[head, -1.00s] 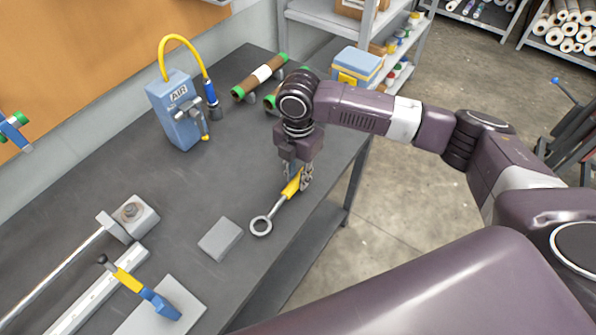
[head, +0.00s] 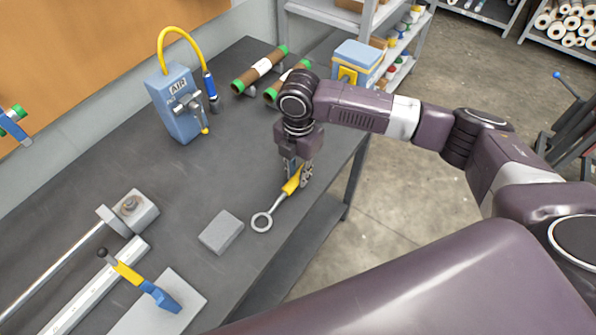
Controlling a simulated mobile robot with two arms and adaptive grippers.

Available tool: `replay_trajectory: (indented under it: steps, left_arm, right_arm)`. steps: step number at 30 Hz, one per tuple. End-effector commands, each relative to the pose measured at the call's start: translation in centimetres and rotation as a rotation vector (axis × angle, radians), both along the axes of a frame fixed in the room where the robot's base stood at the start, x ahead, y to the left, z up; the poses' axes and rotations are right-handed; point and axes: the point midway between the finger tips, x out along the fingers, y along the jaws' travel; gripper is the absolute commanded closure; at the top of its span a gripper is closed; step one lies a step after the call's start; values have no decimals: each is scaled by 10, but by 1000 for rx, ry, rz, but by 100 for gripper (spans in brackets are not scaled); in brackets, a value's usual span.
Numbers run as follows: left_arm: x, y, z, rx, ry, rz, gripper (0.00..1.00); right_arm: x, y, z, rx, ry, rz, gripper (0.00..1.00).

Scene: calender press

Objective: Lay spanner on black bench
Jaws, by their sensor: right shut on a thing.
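The spanner (head: 280,201) has a grey ring end and a yellow grip. It is at the right edge of the black bench (head: 185,200), its ring pointing toward the front left. My right gripper (head: 298,178) is shut on the spanner's yellow grip, with the fingers pointing down. I cannot tell whether the spanner touches the bench top. My left gripper is not in view.
A grey block (head: 221,232) lies just left of the ring. A blue AIR unit (head: 175,103) with a yellow hose and green-ended rollers (head: 259,70) stand at the back. A clamp (head: 145,287) and metal bars lie at the front left. The bench middle is clear.

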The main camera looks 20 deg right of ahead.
Motion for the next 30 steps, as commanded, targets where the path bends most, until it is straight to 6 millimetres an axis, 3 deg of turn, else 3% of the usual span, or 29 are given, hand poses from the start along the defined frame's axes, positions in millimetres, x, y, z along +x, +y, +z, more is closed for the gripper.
replay_trajectory:
  steps: [1,2,7,15,19,30]
  left_arm:
    - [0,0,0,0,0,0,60]
    - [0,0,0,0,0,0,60]
    - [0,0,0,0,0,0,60]
    - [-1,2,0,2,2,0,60]
    - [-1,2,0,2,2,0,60]
    - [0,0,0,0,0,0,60]
  right_arm:
    - [0,0,-1,0,0,0,100]
    - [0,0,0,1,-1,0,80]
    - [0,0,-1,0,0,0,62]
    - [0,0,0,-1,1,0,62]
    - [1,0,10,0,-1,-1,62]
    - [1,-1,85,0,-4,1,62]
